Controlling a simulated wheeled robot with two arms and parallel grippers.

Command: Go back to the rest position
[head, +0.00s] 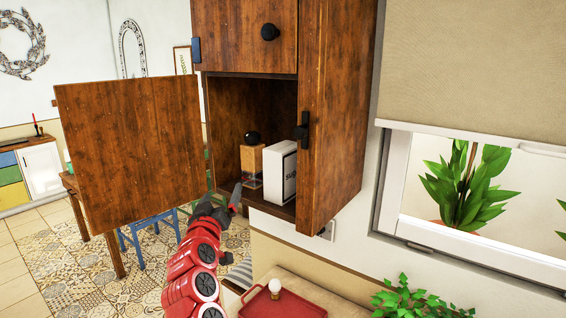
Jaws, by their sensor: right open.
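My right gripper (232,198) is at the end of a red arm that rises from the bottom. Its dark fingers are apart, with nothing seen between them. It is in front of the lower left of the open wooden cabinet (228,110). My left gripper is not in view.
Below are a red tray (290,306) with a small shaker (274,288) and a green plant (420,300). A window (395,190) is at the right, a blue stool (150,220) behind.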

